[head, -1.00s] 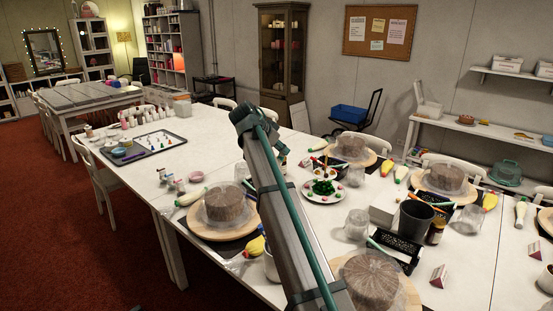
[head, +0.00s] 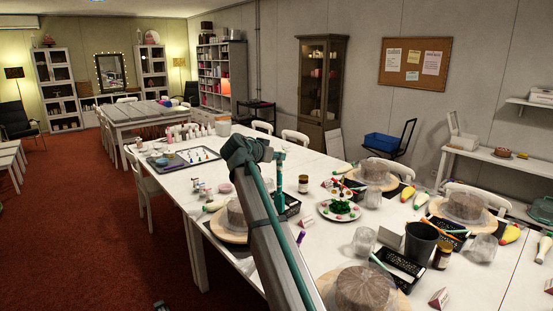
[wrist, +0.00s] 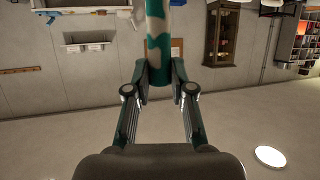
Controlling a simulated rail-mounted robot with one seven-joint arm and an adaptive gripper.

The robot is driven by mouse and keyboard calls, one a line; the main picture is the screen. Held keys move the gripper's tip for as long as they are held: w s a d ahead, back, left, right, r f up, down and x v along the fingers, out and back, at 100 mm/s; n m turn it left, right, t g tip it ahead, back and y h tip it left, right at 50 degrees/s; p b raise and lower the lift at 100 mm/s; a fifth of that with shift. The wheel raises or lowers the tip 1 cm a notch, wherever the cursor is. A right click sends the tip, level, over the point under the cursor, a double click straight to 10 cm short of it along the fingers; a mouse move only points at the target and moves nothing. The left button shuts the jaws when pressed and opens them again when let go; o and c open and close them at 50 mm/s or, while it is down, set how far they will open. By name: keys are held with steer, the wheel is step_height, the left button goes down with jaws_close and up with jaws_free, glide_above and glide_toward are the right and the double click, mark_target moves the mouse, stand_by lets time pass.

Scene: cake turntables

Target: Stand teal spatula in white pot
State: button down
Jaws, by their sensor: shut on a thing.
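My gripper (wrist: 159,74) is shut on a rod-like handle (wrist: 158,40) with a teal and cream blotched pattern, which I take for the teal spatula. The handle runs up out of the top of the wrist view, so its far end is hidden there. In the head view my gripper (head: 279,158) is at the end of my raised arm, over the long white table, and a narrow teal shape hangs below it. I cannot make out the white pot for sure in either view; my arm covers part of the table.
The long table (head: 330,240) is crowded. A dark grey pot (head: 420,242), a black crate (head: 397,268), wrapped cakes on turntables (head: 360,288) and a plate of green sweets (head: 339,210) stand to the right of my arm. Open red carpet (head: 110,240) lies to the left.

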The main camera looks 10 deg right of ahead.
mark_target(279, 200)
steer(key=shift+s+d+f+b, duration=0.15)
steer(key=shift+f+b, duration=0.5)
steer(key=shift+f, duration=3.75)
steer(key=shift+s+a+f+b, duration=0.1)
steer(key=shift+f+b, duration=0.5)
steer(key=shift+f, duration=3.8)
step_height(279, 200, down, 10)
steer(key=b, duration=0.9)
steer(key=shift+r, duration=0.25)
